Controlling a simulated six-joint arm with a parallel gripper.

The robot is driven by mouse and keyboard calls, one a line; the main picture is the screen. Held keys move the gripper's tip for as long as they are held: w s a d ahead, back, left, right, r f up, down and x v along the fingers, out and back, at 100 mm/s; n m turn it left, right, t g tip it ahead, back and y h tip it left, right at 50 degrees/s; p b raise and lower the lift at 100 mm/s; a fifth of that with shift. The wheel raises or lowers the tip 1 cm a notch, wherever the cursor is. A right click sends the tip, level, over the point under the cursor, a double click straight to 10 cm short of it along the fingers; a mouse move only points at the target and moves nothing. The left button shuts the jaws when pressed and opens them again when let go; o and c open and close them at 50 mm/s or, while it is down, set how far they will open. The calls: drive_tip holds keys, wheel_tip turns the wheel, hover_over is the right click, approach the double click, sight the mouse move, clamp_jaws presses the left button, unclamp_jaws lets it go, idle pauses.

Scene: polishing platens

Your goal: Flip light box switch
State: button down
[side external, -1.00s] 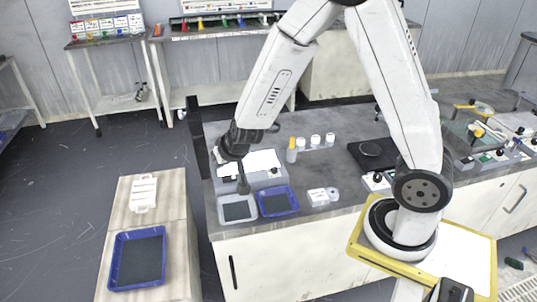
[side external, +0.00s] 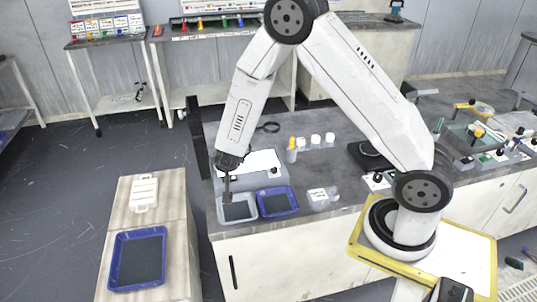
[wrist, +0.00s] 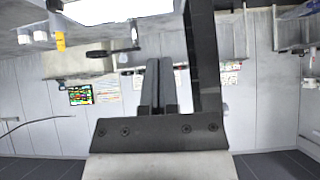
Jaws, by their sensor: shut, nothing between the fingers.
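The light box (side external: 250,182) stands at the left end of the bench, with a bright white top panel (side external: 262,160). A small dark knob (side external: 274,170) shows near its right front corner; I cannot tell whether it is the switch. The part of the box behind my gripper is hidden. My gripper (side external: 227,196) points down at the left front of the box, above the pale tray (side external: 238,220); contact cannot be made out. In the wrist view my gripper (wrist: 160,62) has its dark fingers together and empty.
A blue tray (side external: 278,213) sits beside the pale tray. A yellow-topped bottle (side external: 291,152) and several white-capped jars stand right of the box. A black loop-shaped tool (side external: 268,127) lies behind it. A dark upright panel (side external: 197,140) edges the bench's left end.

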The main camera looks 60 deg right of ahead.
hover_over(231, 184)
drive_tip(key=f, duration=0.4)
drive_tip(key=w+f, duration=0.1)
drive_tip(key=f, duration=0.2)
drive_tip(key=shift+a+f, duration=0.1)
drive_tip(key=shift+a, duration=0.3)
drive_tip(key=shift+f, duration=1.95)
drive_tip(key=shift+a+f, duration=0.1)
drive_tip(key=shift+f, duration=0.2)
drive_tip(key=shift+s, duration=0.1)
drive_tip(key=shift+s+d+r, duration=0.25)
drive_tip(key=shift+s+d, duration=0.1)
drive_tip(key=shift+d, duration=0.15)
